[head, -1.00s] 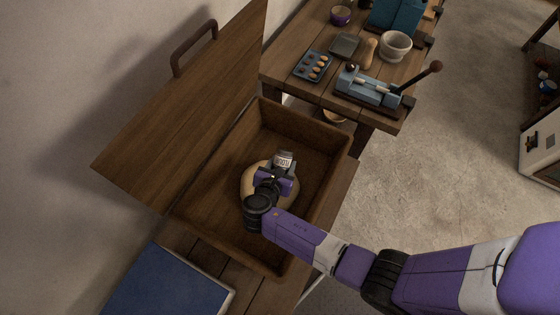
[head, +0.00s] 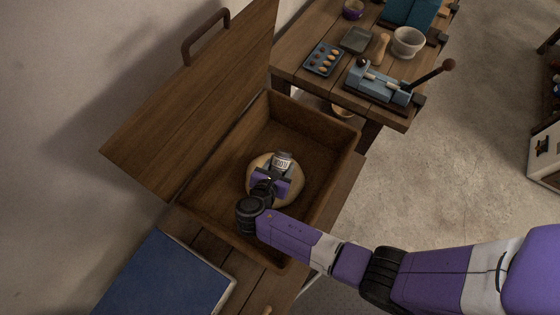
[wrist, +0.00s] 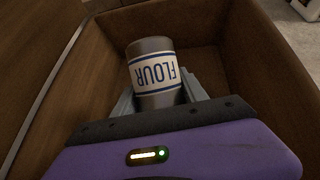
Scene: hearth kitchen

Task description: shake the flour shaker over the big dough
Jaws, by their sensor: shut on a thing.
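The flour shaker (head: 282,162) is a grey metal can with a white and blue label. In the wrist view the shaker (wrist: 153,74) reads "FLOUR" upside down and sits between the fingers. My gripper (head: 276,174) is shut on it, above the wooden trough. The big dough (head: 289,196) is a pale round mass inside the trough (head: 228,180), below my gripper and partly hidden by it. The dough is not visible in the wrist view. I cannot tell the height of the shaker above the dough.
The trough's wooden lid (head: 195,105) stands open at the left. A blue book-like slab (head: 165,275) lies in front. A bench behind holds a blue tray (head: 323,59), a white mortar (head: 408,42) and a blue lever press (head: 380,82). Open floor lies right.

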